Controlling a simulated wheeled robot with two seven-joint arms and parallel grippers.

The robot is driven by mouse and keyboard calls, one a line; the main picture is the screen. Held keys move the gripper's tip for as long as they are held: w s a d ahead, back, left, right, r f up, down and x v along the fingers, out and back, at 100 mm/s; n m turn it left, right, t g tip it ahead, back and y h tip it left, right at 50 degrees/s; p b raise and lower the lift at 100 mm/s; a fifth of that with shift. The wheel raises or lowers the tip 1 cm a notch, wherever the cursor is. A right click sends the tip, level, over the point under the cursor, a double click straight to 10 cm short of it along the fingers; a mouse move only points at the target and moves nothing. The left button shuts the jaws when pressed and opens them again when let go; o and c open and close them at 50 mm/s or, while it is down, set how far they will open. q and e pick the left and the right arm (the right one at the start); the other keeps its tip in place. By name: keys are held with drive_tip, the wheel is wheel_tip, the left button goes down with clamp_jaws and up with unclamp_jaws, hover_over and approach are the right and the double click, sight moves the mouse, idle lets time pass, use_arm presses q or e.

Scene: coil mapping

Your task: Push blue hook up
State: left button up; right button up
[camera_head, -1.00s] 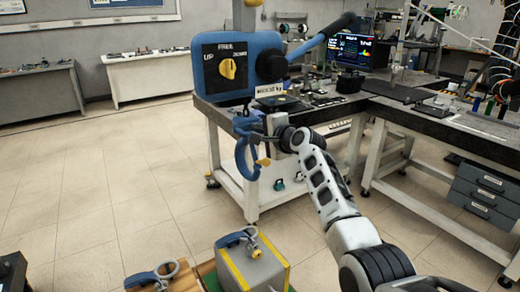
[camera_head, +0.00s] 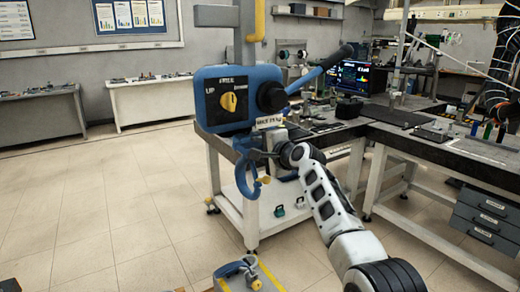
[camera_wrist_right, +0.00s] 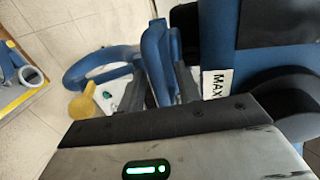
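The blue hook (camera_head: 243,178) hangs below the blue hoist body (camera_head: 226,98), with a yellow latch at its open end. My right gripper (camera_head: 262,155) reaches it from the right at its upper part, just under the hoist. In the right wrist view the curved hook (camera_wrist_right: 95,65) extends left. Its thick blue shank (camera_wrist_right: 155,55) stands between the dark fingers of my right gripper (camera_wrist_right: 160,92), which look closed on it; the exact contact is partly hidden. My left gripper is out of view.
A grey and yellow block (camera_head: 246,281) with a ring on top is below, cut by the bottom edge. A workbench (camera_head: 345,130) stands behind. Open floor (camera_head: 110,190) lies to the left.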

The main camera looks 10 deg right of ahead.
drive_tip(key=shift+s+d, duration=0.1)
drive_tip(key=shift+s+d, duration=0.1)
drive_tip(key=shift+s, duration=0.15)
drive_tip(key=v, duration=1.5)
